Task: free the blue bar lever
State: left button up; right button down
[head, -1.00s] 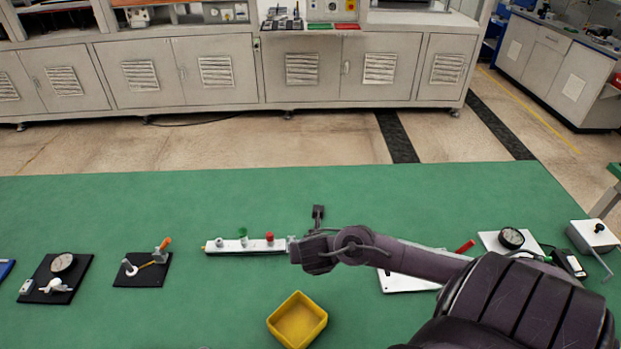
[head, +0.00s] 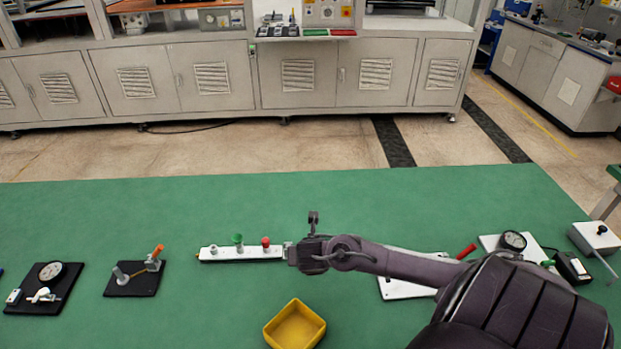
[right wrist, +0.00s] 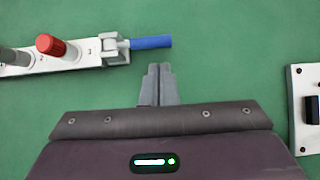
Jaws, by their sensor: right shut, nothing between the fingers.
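The blue bar lever (right wrist: 151,42) sticks out to the right from a grey clevis at the end of a white strip (right wrist: 70,58), seen in the right wrist view. The strip also lies on the green table in the head view (head: 215,255), with green and red knobs on top. There the lever is hidden by my right gripper (head: 291,256). In the right wrist view my right gripper (right wrist: 158,68) is shut and empty, its fingertips just below the lever, with a small gap in the picture. The height between them cannot be told. My left gripper is not in view.
A yellow tray (head: 274,333) stands in front of the strip. A black plate with an orange-handled lever (head: 157,251) and a gauge board (head: 50,271) lie left. A white plate with a red handle (head: 400,288) lies under my right arm. The table behind the strip is clear.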

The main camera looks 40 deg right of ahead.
jog(key=shift+x, duration=1.9)
jog(key=shift+w+d, duration=0.1)
